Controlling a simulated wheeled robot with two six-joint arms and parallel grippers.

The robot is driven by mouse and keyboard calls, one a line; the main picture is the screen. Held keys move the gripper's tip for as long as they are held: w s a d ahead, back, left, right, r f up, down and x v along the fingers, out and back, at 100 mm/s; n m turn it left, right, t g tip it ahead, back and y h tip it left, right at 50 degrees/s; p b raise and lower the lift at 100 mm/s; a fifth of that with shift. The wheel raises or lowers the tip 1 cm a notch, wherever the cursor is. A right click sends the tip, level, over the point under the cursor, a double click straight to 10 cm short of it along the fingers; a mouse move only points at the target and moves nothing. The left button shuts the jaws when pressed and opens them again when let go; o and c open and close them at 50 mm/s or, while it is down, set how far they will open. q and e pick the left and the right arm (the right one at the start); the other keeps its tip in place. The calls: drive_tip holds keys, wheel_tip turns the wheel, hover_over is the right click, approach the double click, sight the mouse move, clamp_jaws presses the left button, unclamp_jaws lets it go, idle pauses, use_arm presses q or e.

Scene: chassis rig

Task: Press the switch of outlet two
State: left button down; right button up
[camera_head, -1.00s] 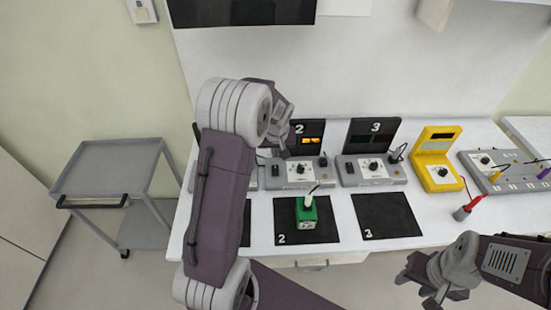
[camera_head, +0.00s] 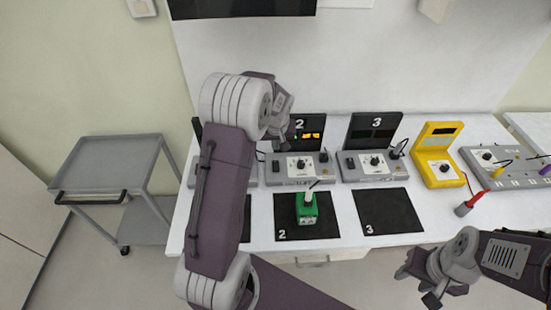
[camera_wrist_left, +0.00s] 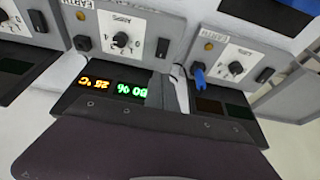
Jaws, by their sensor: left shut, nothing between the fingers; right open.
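Outlet two is the grey unit (camera_head: 302,174) behind mat 2, with a dial and a plugged cable. Its black rocker switch (camera_head: 276,167) is at its left; it also shows in the left wrist view (camera_wrist_left: 162,47). Its display (camera_head: 312,136) is lit orange; the left wrist view shows orange and green digits (camera_wrist_left: 112,87), upside down. My left gripper (camera_head: 291,132) is shut and empty, above the unit's back by the display. In the left wrist view its fingers (camera_wrist_left: 172,90) overlap the display's edge, apart from the switch. My right gripper (camera_head: 418,284) is open at the lower right.
A green block (camera_head: 307,212) with a white plug stands on mat 2 (camera_head: 335,206). Outlet three (camera_head: 375,166) is to the right with a dark display, its mat (camera_head: 388,211) empty. A yellow meter (camera_head: 437,162) and a multi-socket panel (camera_head: 505,166) stand further right. A grey cart (camera_head: 110,170) is at left.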

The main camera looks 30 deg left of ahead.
use_arm(q)
drive_tip(key=p, duration=0.2)
approach(276, 162)
drive_tip(key=x, duration=0.5)
drive_tip(key=shift+w+a, duration=0.1)
drive_tip(key=shift+a, duration=0.1)
drive_tip(key=shift+w+f, duration=0.1)
drive_tip(key=shift+f, duration=0.5)
drive_tip(key=shift+a+f, duration=0.1)
drive_tip(key=shift+f, duration=0.05)
